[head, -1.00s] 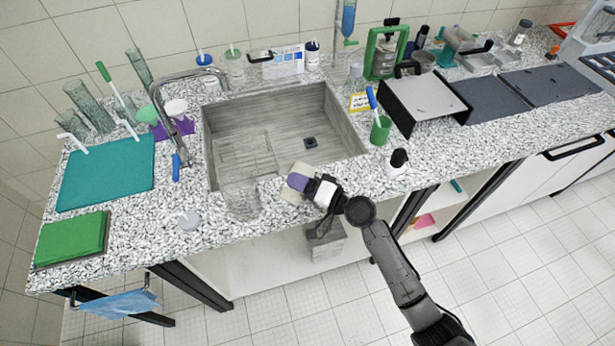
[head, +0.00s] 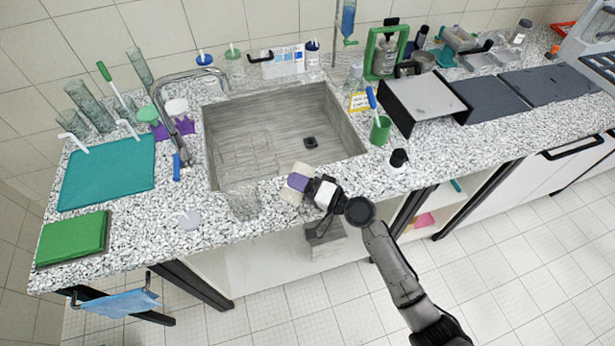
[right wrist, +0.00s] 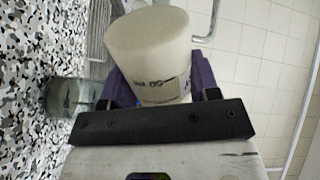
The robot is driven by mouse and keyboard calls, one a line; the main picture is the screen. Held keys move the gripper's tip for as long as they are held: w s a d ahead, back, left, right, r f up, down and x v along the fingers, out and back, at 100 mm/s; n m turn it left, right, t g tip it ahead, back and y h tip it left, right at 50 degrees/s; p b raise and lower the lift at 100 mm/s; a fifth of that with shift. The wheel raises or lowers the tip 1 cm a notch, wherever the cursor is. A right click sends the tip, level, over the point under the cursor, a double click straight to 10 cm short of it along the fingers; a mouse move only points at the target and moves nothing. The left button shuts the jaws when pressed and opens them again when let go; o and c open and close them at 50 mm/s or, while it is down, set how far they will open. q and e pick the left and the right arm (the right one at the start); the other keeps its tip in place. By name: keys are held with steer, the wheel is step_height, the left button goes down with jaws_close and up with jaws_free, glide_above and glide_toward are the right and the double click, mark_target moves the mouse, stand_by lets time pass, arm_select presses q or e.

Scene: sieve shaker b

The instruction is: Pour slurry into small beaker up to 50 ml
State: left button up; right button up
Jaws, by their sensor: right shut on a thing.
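My left gripper is out of view.
The sink (head: 270,135) and tap (head: 165,100) lie behind. A black-topped bottle (head: 398,159) and a green cup (head: 381,131) stand to the right. A pale round item (head: 188,220) lies left, near a green block (head: 72,238). Counter around the small beaker is clear.

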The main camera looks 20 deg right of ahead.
steer(key=shift+m, duration=0.3)
stand_by(0.9)
